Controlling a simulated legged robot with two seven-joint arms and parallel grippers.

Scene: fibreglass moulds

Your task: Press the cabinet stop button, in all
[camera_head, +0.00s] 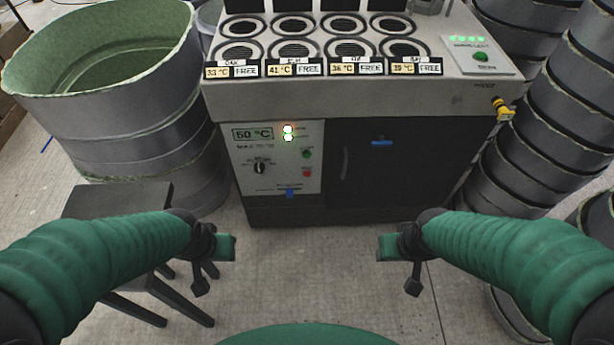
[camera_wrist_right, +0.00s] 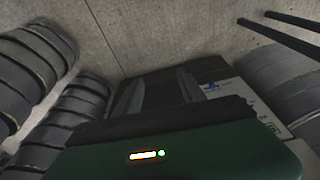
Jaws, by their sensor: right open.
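The grey cabinet (camera_head: 350,105) stands ahead of me. On its front is a white control panel (camera_head: 275,185) with a 50 °C display (camera_head: 252,133), a black dial (camera_head: 260,168), a green button (camera_head: 306,154) and a red button (camera_head: 306,173) below it. The small labels are too blurred to read. My left gripper (camera_head: 201,280) hangs low in front of the panel, to its left; its jaw opening is unclear. My right gripper (camera_head: 412,282) hangs right of the panel, open and empty. Its fingers stand apart in the wrist view (camera_wrist_right: 160,92). Neither touches the cabinet.
Round openings (camera_head: 350,48) with temperature tags line the cabinet top. A green-lit box (camera_head: 480,56) sits at its right end. A large green-lined mould (camera_head: 110,90) stands left, stacked moulds (camera_head: 535,130) right. A dark stool (camera_head: 118,200) is near my left arm. The floor between my grippers is clear.

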